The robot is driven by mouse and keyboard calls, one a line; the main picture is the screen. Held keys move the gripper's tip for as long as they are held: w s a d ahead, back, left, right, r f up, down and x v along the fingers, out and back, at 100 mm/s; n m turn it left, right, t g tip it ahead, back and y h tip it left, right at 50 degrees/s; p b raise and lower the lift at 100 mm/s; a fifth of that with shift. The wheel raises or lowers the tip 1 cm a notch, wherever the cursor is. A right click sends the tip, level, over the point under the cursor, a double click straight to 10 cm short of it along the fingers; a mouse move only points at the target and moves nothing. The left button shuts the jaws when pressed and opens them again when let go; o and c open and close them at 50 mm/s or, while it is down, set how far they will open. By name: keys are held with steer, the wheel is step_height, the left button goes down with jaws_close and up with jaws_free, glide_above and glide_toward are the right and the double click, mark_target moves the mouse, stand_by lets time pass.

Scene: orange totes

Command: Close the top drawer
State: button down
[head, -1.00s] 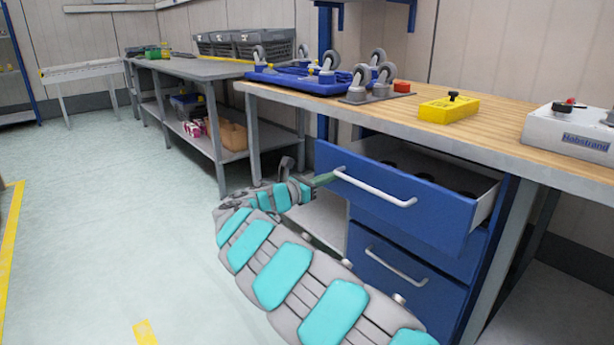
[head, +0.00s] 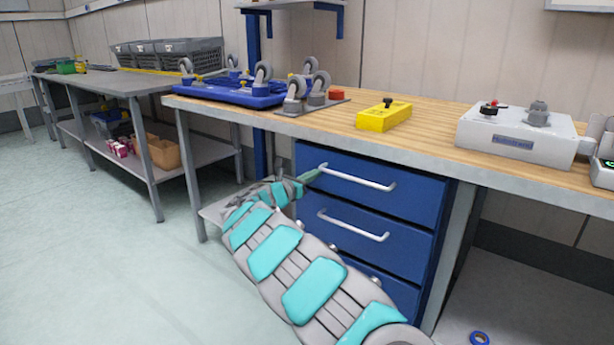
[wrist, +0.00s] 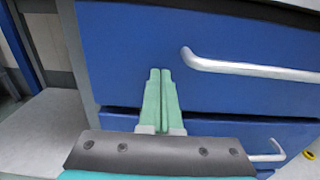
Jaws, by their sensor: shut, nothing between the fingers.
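The top drawer (head: 350,205) of the blue cabinet under the workbench sits flush with the cabinet front in the head view. My gripper (head: 317,174) is at the left end of the top drawer's front. Its green fingers (wrist: 159,75) are together and empty, pointing at the blue front, left of the handle. I cannot tell whether the fingertips touch it.
A second drawer (head: 410,250) with its own handle is below. The wooden workbench top (head: 440,127) overhangs the cabinet and carries a blue caster frame (head: 220,93), a yellow block (head: 383,116) and a white control box (head: 517,135). A grey table stands left. Open floor lies in front.

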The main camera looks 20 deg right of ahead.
steer(key=shift+w+d+r, duration=0.15)
steer(key=shift+d+r, duration=0.05)
steer(key=shift+d, duration=0.1)
steer(key=shift+a, duration=0.1)
